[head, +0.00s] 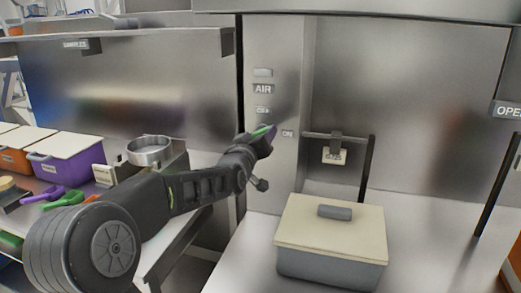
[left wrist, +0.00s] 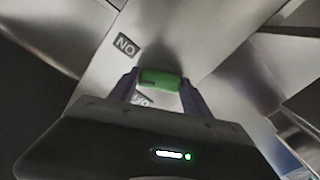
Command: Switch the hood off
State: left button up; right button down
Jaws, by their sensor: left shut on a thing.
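The hood's steel side panel (head: 283,60) carries an AIR label (head: 263,89), a small label below it that is hard to read, and an ON label (head: 288,133). My left gripper (head: 266,137) is at the panel just left of the ON label. In the left wrist view, its two fingers (left wrist: 160,84) are shut on a green switch (left wrist: 160,79). The ON label (left wrist: 126,45) shows upside down there, and a second label (left wrist: 142,99) is partly hidden by the gripper. The switch is mostly hidden in the head view. My right gripper is not in view.
A grey bin with a cream lid (head: 330,225) stands on the hood's work surface. A metal bowl-like device (head: 150,150), a purple bin (head: 62,168) and an orange bin (head: 14,160) are on the left bench. A dark vertical bar (head: 366,168) stands behind the lidded bin.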

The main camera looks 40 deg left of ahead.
pick_arm(q)
jog(key=shift+a+r+n+b, duration=0.1)
jog(key=shift+a+n+b, duration=0.05)
jog(key=shift+n+b, duration=5.55)
jog(key=shift+n+p, duration=0.55)
jog(key=shift+n, duration=0.05)
jog(key=o, duration=1.4)
jog(key=shift+c, duration=0.2)
jog(key=shift+s, duration=0.15)
jog(key=v, duration=0.7)
jog(key=shift+s+b, duration=0.3)
